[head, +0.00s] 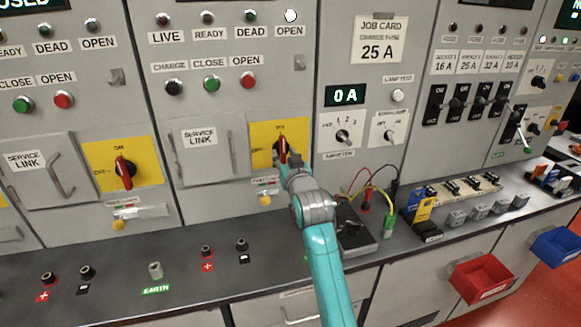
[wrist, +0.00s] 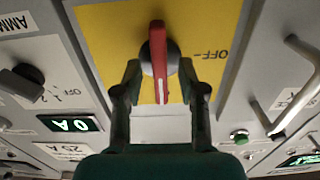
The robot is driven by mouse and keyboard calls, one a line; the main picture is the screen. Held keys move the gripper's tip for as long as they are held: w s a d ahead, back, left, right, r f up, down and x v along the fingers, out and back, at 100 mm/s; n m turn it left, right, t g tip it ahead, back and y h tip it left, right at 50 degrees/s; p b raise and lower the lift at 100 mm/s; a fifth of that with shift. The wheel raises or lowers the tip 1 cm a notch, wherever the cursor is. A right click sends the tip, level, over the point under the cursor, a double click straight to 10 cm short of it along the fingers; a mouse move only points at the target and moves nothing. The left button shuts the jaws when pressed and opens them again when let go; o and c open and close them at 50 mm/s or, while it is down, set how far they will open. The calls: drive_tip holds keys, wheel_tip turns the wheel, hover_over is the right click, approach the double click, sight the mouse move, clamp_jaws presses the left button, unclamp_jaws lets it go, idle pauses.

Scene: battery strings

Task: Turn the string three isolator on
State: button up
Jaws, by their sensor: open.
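The isolator (head: 283,148) in front of my gripper has a red handle on a yellow plate, and no string number shows on it. The handle (wrist: 158,60) stands nearly upright, in line with the ON mark in the head view. In the wrist view, which is upside down, the OFF mark (wrist: 210,54) is at the right. My gripper (wrist: 160,75) is open, one finger on each side of the handle and hub. I cannot tell whether the fingers touch it. My gripper (head: 285,163) partly hides the plate in the head view.
A similar isolator (head: 123,170) is on the panel to the left. A service link cover (head: 207,150) with a protruding handle sits left of my gripper. The OPEN lamp (head: 291,16) above is lit white. A grey box (head: 353,230) and leads lie on the bench at right.

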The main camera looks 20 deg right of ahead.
drive_tip(key=s, duration=1.1)
drive_tip(key=shift+g, duration=0.4)
drive_tip(key=s+f, duration=0.4)
drive_tip(key=f, duration=0.1)
drive_tip(key=s+f, duration=0.3)
drive_tip(key=f, duration=0.2)
drive_tip(key=s+f, duration=0.4)
drive_tip(key=f, duration=0.1)
drive_tip(key=shift+s+d+f, duration=0.1)
drive_tip(key=shift+s+f, duration=0.05)
drive_tip(key=shift+s, duration=0.15)
drive_tip(key=s+f, duration=0.4)
drive_tip(key=s, duration=0.5)
drive_tip(key=s+f+g, duration=0.1)
drive_tip(key=s+f, duration=0.2)
drive_tip(key=s, duration=0.6)
drive_tip(key=s+f, duration=0.4)
drive_tip(key=s, duration=0.5)
drive_tip(key=s+r, duration=0.1)
drive_tip(key=s, duration=0.7)
drive_tip(key=s+r+g, duration=0.1)
drive_tip(key=s+r, duration=0.1)
drive_tip(key=s, duration=0.6)
drive_tip(key=shift+s+d+r, duration=0.15)
drive_tip(key=shift+s+r, duration=0.1)
drive_tip(key=shift+s, duration=0.05)
